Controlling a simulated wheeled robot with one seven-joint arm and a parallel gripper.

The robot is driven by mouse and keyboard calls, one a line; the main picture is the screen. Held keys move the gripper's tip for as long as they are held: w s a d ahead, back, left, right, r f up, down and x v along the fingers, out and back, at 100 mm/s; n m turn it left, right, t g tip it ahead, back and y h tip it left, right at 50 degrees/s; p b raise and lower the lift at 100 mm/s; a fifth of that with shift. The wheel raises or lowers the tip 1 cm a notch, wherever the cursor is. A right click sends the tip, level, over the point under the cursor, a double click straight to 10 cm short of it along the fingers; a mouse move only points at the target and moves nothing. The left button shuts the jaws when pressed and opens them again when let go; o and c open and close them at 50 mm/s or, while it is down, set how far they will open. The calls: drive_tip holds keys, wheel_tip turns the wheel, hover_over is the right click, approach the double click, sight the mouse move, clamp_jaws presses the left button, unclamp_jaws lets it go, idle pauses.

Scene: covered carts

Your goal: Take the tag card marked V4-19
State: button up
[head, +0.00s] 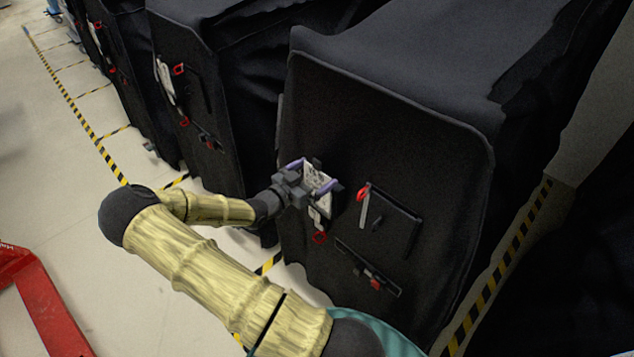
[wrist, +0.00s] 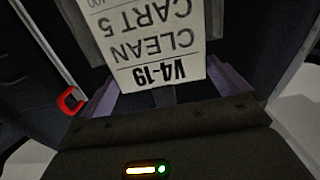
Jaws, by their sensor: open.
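The tag card marked V4-19 (wrist: 150,45) fills the upper middle of the wrist view, upside down, with "CLEAN" and "CART 5" also printed on it. In the head view the white card (head: 318,181) is at the front of the nearest black covered cart (head: 400,130). My gripper (head: 312,177) is at the card, with one purple finger on each side of it. The fingers (wrist: 165,84) stand apart and also show on both sides of the card in the wrist view. I cannot tell whether either finger touches the card.
A red clip (wrist: 70,101) is beside the card in the wrist view. On the cart's front are a black pocket with a red-ended strap (head: 363,192) and a lower slot with a red piece (head: 375,284). Another covered cart (head: 228,80) stands left. A red pallet jack (head: 45,300) is lower left.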

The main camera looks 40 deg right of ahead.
drive_tip(key=shift+c, duration=0.4)
drive_tip(key=c, duration=0.5)
wheel_tip(320, 180, up, 18)
drive_tip(key=shift+b, duration=0.55)
idle(0.4)
